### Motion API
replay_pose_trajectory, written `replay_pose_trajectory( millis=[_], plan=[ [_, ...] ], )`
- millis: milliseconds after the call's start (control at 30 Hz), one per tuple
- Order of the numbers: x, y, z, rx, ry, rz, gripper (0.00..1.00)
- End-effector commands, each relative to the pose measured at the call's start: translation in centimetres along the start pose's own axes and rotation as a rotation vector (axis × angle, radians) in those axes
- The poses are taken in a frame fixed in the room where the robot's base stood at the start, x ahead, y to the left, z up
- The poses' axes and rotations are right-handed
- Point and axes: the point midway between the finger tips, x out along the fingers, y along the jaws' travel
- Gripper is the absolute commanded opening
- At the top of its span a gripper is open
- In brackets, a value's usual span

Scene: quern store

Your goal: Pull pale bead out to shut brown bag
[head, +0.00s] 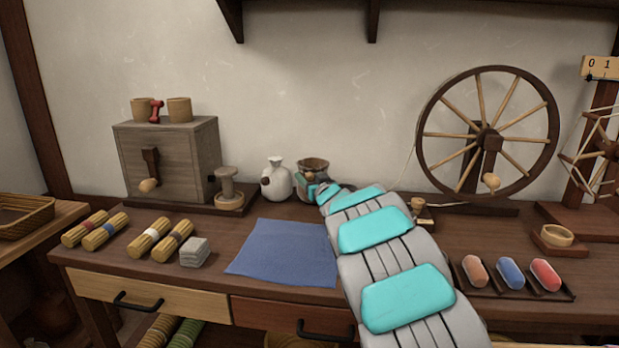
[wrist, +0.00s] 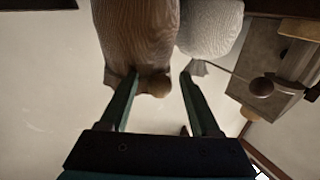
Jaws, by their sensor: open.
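The brown bag (wrist: 135,35) hangs into the top of the wrist view, and it stands at the back of the bench in the head view (head: 313,163), partly hidden by my arm. My gripper (wrist: 160,76) is open at the bag's edge, its left finger overlapping the bag in the picture. A rounded tan lump (wrist: 155,85) shows between the fingers, nearer the left one. I cannot tell whether it is the pale bead or part of the bag. In the head view my gripper (head: 308,180) is small and partly hidden at the bag.
A white bag (head: 277,180) with a dark bead stands close left of the brown one; it also shows in the wrist view (wrist: 210,25). A wooden box with a crank (head: 165,160) and a spool (head: 227,190) stand further left. A spinning wheel (head: 487,138) stands right.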

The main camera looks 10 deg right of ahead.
Motion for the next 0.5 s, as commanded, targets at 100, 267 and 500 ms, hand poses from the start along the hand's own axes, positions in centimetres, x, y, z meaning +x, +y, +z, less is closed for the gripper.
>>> replay_pose_trajectory(
  millis=[100,267,500],
  plan=[
    [-0.01,0.00,0.00,0.000,0.000,0.000,0.61],
    [-0.02,0.01,0.01,0.000,0.000,0.000,0.43],
    [-0.02,0.00,0.01,-0.001,0.000,0.000,0.16]
  ],
)
